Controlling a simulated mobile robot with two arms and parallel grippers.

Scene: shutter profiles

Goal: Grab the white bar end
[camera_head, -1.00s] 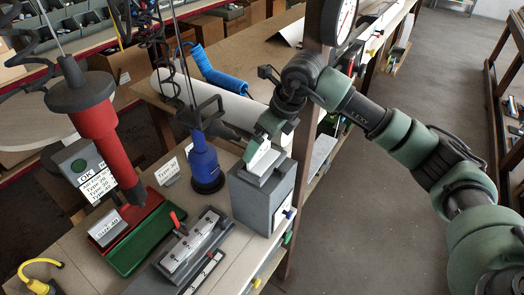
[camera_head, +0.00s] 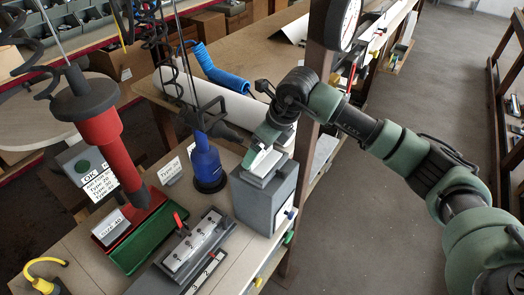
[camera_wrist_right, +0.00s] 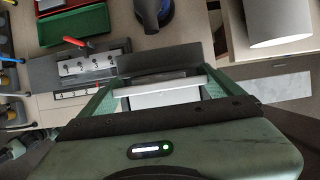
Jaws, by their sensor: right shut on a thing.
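My right gripper (camera_head: 260,160) is at the top of a grey box (camera_head: 258,203) on the workbench. In the right wrist view its two green fingers (camera_wrist_right: 158,90) stand either side of a white bar end (camera_wrist_right: 160,88), a narrow pale strip touching both. The gripper is shut on it. In the head view the fingers and wrist mostly hide the bar, so its full length cannot be told. My left gripper is not in view.
A blue tool (camera_head: 206,163) hangs just left of the box. A grey fixture with numbered slots (camera_head: 197,245), a green tray (camera_head: 141,244) and a red hanging tool (camera_head: 107,135) are further left. A wooden post (camera_head: 324,45) stands behind the arm. Open floor lies right.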

